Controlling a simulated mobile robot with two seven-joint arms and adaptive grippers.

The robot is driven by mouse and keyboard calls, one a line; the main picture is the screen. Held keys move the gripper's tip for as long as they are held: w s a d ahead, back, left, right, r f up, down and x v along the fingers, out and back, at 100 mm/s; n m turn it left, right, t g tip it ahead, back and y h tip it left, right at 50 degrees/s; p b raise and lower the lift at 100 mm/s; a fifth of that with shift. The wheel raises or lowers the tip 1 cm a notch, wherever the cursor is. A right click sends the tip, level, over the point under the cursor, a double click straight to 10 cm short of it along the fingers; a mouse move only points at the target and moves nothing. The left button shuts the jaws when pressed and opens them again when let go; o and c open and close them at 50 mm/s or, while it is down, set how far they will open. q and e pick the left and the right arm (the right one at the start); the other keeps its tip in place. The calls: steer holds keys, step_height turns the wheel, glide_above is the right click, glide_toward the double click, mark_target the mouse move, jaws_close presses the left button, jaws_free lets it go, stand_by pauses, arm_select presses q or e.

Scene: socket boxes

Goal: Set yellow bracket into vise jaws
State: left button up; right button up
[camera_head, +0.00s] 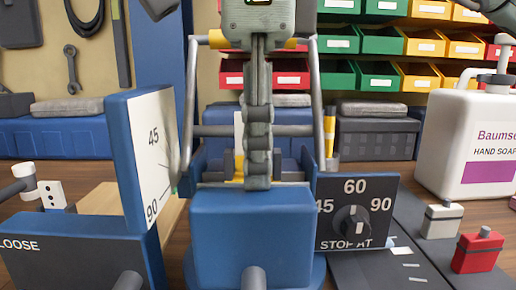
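A blue vise (250,228) stands at the front centre, with a grey screw bar pointing towards me. My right gripper (258,180) hangs down from the top centre, its fingers seen edge-on and overlapping, with the tips just above and behind the vise's front block. A narrow yellow and white piece (238,160) shows just left of the fingers, behind the front block; it may be the yellow bracket, mostly hidden. I cannot tell whether the fingers hold it or whether it touches the jaws. My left gripper is not in view.
A blue panel with a white dial face (155,155) stands left of the vise, near the LOOSE box (75,255). A black knob dial (356,215) is at its right.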

steer(key=shift+w+f, duration=0.15)
steer(key=shift+f, duration=0.35)
steer(key=shift+r, duration=0.2)
step_height(320, 180, up, 13)
steer(key=shift+s+f, duration=0.2)
